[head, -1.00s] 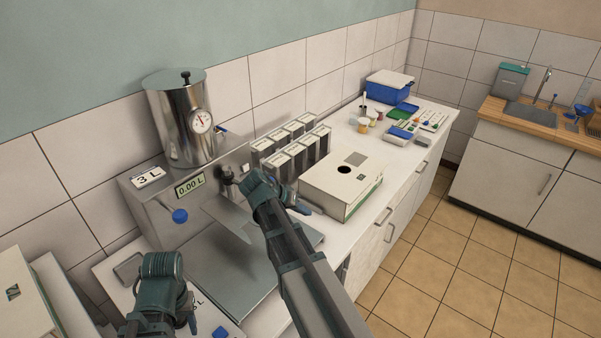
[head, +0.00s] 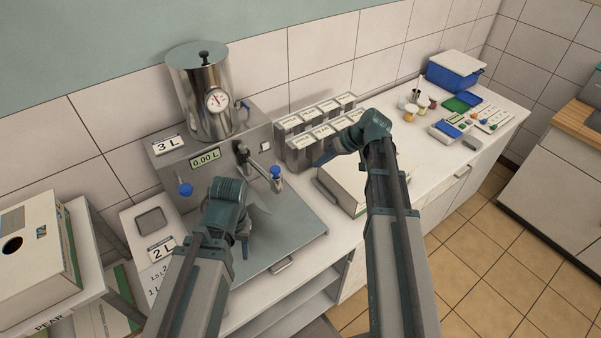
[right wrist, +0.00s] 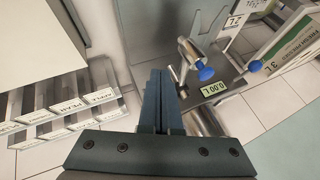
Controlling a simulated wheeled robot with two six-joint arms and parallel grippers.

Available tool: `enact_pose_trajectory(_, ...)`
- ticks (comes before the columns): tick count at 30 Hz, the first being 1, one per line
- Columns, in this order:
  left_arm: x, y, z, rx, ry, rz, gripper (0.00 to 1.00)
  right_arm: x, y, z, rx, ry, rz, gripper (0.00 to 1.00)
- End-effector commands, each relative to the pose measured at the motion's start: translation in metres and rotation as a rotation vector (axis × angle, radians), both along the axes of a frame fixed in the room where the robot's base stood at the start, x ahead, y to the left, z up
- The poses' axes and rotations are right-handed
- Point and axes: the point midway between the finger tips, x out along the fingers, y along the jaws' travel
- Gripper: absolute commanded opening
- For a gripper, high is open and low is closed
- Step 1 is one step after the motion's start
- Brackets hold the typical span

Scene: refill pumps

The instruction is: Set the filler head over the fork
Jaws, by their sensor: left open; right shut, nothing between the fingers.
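The filler head (head: 262,167) is a short metal arm with a blue knob on the front of the steel filling machine (head: 185,155). It also shows in the right wrist view (right wrist: 192,58).
A white box (head: 350,188) lies partly under my right arm. A holed carton (head: 35,255) stands at the left. The steel tray (head: 290,235) has bare room at its right.

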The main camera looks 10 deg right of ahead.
Motion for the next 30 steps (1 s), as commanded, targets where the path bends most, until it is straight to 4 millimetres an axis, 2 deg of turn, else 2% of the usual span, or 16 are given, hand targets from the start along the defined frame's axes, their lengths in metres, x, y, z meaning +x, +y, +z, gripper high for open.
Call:
enact_pose_trajectory(5,0.0,0.0,-0.018,0.0,-0.001,0.001,0.5,0.005,0.009,-0.018,-0.001,0.002,0.001,0.0)
enact_pose_trajectory(20,0.001,0.0,-0.085,0.0,-0.003,-0.001,0.5,0.031,0.051,-0.085,-0.002,0.003,0.0,0.0)
enact_pose_trajectory(24,0.001,0.0,-0.08,0.0,-0.002,-0.002,0.5,0.026,0.072,-0.08,-0.001,0.003,0.001,0.0)
enact_pose_trajectory(30,0.001,0.0,-0.079,0.0,-0.002,-0.002,0.5,0.025,0.088,-0.08,-0.002,0.002,-0.001,0.0)
